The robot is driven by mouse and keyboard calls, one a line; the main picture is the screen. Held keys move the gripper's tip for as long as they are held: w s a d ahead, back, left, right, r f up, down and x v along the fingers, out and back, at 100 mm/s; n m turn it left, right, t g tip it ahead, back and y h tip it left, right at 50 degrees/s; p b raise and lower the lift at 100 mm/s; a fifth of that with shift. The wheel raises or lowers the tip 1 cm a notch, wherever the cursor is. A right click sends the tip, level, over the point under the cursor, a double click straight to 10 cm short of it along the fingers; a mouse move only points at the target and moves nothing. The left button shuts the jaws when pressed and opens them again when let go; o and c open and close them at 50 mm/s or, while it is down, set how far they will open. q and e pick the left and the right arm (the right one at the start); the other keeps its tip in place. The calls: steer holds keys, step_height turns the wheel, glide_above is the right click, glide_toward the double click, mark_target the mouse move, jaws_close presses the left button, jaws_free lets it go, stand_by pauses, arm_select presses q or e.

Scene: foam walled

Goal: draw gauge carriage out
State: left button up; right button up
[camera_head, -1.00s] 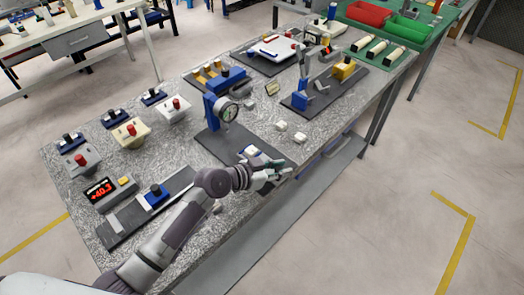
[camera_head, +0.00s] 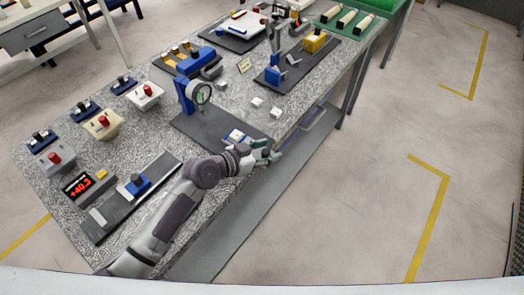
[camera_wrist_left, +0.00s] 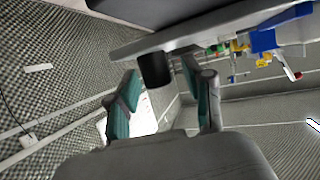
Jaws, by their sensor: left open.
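The gauge stand, a blue post with a round dial (camera_head: 201,94), stands on a dark base plate (camera_head: 203,127) on the granite bench. My left gripper (camera_head: 274,156) is open at the bench's front edge, just in front of the carriage. In the left wrist view a dark round knob (camera_wrist_left: 154,69) shows between the tips of the open fingers (camera_wrist_left: 160,82); I cannot tell whether they touch it. My right gripper is not in view.
Two small white blocks (camera_head: 267,106) lie right of the plate. Other fixtures stand behind. A grey lower shelf (camera_head: 240,215) runs below; the floor at right is clear.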

arm_select(q)
steer(key=v, duration=1.2)
steer(key=shift+r, duration=0.1)
